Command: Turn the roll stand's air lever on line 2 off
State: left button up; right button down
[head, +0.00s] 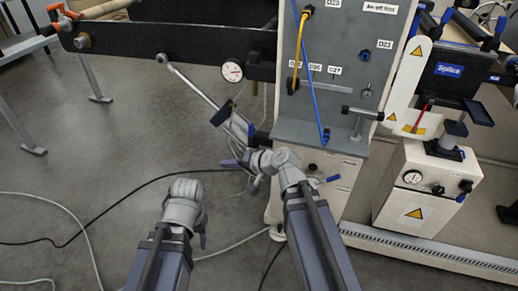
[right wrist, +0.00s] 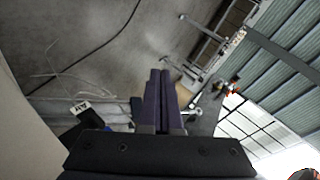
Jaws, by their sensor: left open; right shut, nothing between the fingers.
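A small blue lever (head: 333,178) sticks out from the white cabinet (head: 340,200) below the grey panel. Another blue handle (head: 461,197) is on the white unit (head: 425,195) at the right. I cannot read which line either belongs to. My right gripper (head: 232,163) is left of the cabinet, pointing left, apart from both handles. Its dark fingers (right wrist: 158,100) are shut and empty in the right wrist view. My left gripper (head: 203,230) is low in the head view, mostly hidden by its wrist, open, over the floor and away from both handles.
The grey panel (head: 345,100) carries a yellow and a blue hose. A gauge (head: 232,72) and a slanted metal rod (head: 195,85) stand left of it. A black beam (head: 165,42) crosses the top left. Cables lie on the otherwise open floor (head: 90,165).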

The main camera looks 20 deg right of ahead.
jog(key=w+d+f+m+t+h+b, duration=0.1)
jog(key=w+d+f+m+t+b, duration=0.15)
jog(key=d+b, duration=0.2)
jog(key=w+d+f+m+t+b, duration=0.1)
jog(key=w+d+m+t+b, duration=0.15)
jog(key=d+b, duration=0.2)
jog(key=m+t+h+b, duration=0.3)
jog(key=m+h+b, duration=0.1)
jog(key=m+b, duration=0.15)
send_near(252, 135)
jog(key=s+d+r, duration=0.1)
jog(key=s+d, duration=0.4)
jog(key=shift+d+r+m+t+p, duration=0.2)
jog(key=shift+d+m+t+p, duration=0.05)
jog(key=shift+t+p, duration=0.05)
jog(key=shift+w, duration=0.1)
jog(key=w+a, duration=0.5)
jog(key=w, duration=0.7)
jog(key=shift+a, duration=0.15)
